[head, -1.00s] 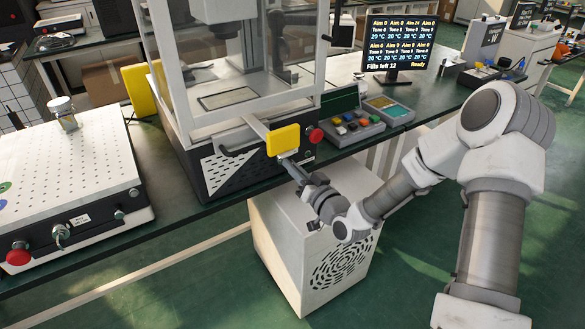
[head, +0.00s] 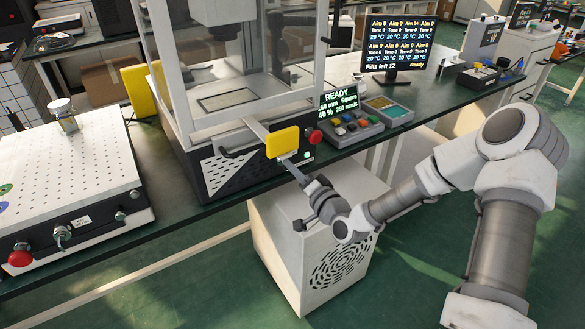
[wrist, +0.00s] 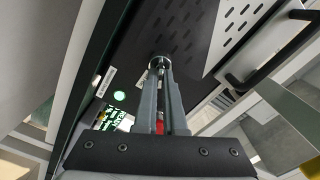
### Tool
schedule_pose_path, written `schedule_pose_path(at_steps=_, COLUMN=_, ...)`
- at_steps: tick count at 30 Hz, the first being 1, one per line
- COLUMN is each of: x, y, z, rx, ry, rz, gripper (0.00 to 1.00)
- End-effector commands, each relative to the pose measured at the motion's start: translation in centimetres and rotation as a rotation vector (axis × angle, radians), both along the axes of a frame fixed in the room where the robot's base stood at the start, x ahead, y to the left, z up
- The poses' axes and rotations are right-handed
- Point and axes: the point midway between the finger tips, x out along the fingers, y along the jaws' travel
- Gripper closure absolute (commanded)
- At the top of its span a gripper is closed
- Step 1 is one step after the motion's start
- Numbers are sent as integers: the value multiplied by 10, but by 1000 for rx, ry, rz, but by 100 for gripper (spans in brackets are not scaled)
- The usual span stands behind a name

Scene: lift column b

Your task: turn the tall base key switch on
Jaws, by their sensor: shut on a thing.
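The key switch (wrist: 160,60) is a round metal fitting on the dark front panel of the tall machine's base (head: 225,172). My gripper (wrist: 161,73) is shut on its key in the wrist view, and the fingers largely hide the key. In the head view my gripper (head: 289,164) reaches the panel just below a yellow block. A green lamp (head: 306,154) glows beside the key switch; it also shows in the wrist view (wrist: 119,95). A small display (head: 339,104) behind the base is lit and reads READY.
The yellow block (head: 283,142) on the handle sits just above my gripper. A red knob (head: 315,137) is close on the right. A button box (head: 352,125) stands on the bench. A white cabinet (head: 300,255) stands below the bench edge.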

Motion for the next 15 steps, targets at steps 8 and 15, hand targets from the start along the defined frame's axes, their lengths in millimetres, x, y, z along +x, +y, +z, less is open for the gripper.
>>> schedule_pose_path(at_steps=8, x=0, y=0, z=0, rx=11, ry=9, rz=0, gripper=100)
schedule_pose_path(at_steps=15, x=0, y=0, z=0, rx=10, ry=8, rz=0, gripper=84)
